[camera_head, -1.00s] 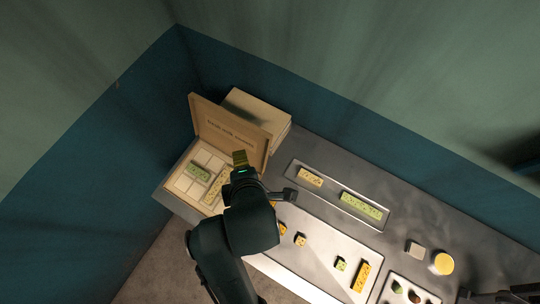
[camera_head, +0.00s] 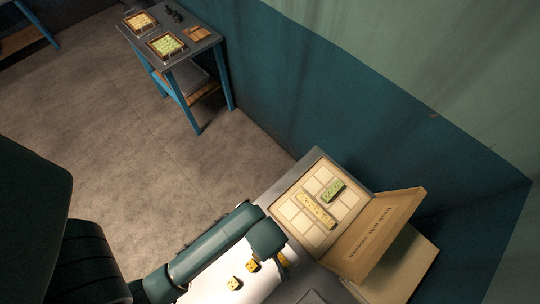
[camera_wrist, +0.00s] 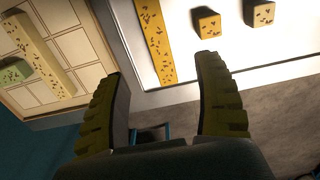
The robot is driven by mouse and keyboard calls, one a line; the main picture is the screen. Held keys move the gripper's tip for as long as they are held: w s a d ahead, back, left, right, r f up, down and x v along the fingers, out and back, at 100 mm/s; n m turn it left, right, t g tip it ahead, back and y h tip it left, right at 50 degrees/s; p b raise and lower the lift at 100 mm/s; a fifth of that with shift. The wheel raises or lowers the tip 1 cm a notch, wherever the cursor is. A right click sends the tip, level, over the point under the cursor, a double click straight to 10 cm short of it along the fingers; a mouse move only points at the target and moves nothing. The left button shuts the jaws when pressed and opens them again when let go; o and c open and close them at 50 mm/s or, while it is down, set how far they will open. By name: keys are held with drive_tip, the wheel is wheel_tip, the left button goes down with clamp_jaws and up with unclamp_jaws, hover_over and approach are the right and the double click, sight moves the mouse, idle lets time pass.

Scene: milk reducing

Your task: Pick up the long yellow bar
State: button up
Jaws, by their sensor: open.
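A long yellow bar (camera_wrist: 155,42) with dark specks lies on a white board (camera_wrist: 222,66), near its left edge in the wrist view. My gripper (camera_wrist: 160,70) is open and empty, its two fingers spread apart. The bar shows ahead of the fingertips, between their lines, and apart from them. Its far end is cut off by the picture's top. A paler long yellow bar (camera_wrist: 42,52) lies in a wooden box; it also shows in the head view (camera_head: 318,211). In the head view, my arm's end largely hides the area where the nearer bar lies.
Two yellow cubes (camera_wrist: 207,22) (camera_wrist: 263,14) lie right of the bar. The compartment box (camera_head: 287,210) also holds a green block (camera_head: 333,190); its lid (camera_head: 377,235) stands open. A separate table (camera_head: 192,48) with trays is farther off, across open floor.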

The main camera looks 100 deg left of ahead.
wheel_tip(320, 180, down, 8)
drive_tip(key=shift+w+r+b, duration=0.1)
drive_tip(key=shift+b, duration=0.2)
drive_tip(key=f, duration=0.5)
drive_tip(key=shift+a, duration=0.25)
clamp_jaws()
